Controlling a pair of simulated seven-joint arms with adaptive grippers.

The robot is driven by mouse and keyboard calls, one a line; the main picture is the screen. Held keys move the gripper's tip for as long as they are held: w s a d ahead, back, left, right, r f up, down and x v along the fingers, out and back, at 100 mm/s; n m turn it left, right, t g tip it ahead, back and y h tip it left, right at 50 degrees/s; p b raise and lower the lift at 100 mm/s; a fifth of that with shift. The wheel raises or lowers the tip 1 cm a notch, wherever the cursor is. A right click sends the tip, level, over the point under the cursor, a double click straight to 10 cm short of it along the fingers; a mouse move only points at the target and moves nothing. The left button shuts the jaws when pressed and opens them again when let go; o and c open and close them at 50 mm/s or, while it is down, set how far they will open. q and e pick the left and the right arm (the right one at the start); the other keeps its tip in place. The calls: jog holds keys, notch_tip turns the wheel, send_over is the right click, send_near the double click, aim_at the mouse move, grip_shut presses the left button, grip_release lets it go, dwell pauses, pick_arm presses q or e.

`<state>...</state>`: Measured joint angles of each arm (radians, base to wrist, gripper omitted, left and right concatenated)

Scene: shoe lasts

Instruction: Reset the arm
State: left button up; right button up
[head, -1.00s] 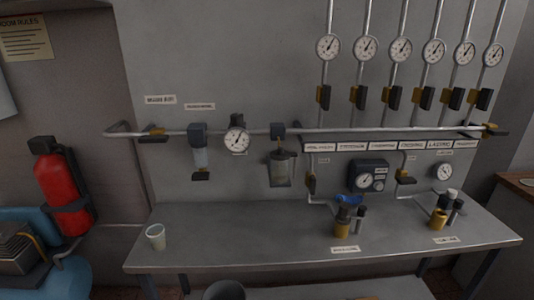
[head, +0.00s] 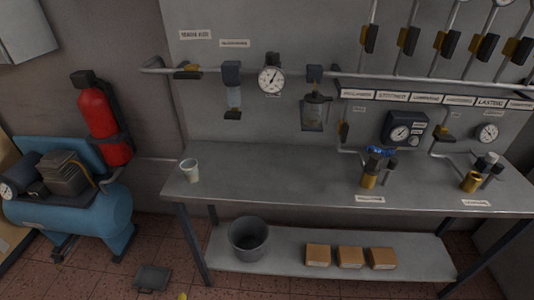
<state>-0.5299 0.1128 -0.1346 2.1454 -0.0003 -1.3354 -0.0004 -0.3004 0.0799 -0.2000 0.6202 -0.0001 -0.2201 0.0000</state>
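Neither of my arms nor either gripper shows in the head view. The view takes in a grey metal workbench (head: 270,178) against a grey panel. A pale cup (head: 190,170) stands upright near the bench's left end. Two small brass-coloured fittings with dark parts stand on the right half of the bench, one with a blue top (head: 370,178) and one further right (head: 471,181).
A pipe with a gauge (head: 271,80) and valves runs along the panel. Below, a shelf (head: 290,262) holds a dark bucket (head: 248,238) and three brown boxes (head: 349,257). A blue compressor (head: 75,210) and red extinguisher (head: 97,110) are at left. A dark flat object (head: 152,278) lies on the floor.

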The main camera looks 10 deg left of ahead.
pick_arm(q)
jog(key=s+d+f+g+h, duration=0.1)
jog(key=s+d+f, duration=0.15)
jog(key=f, duration=0.95)
jog(key=s+d+f+g+h, duration=0.1)
jog(key=s+f, duration=0.3)
jog(key=f, duration=0.8)
jog(key=s+f+n+g+h, duration=0.1)
jog(key=s+f+n+g, duration=0.1)
jog(key=s+f, duration=1.2)
jog(key=s+n, duration=0.1)
jog(key=s, duration=0.3)
jog(key=shift+s+a+f+g, duration=0.15)
jog(key=shift+s+f+g, duration=0.1)
jog(key=shift+f+g, duration=0.15)
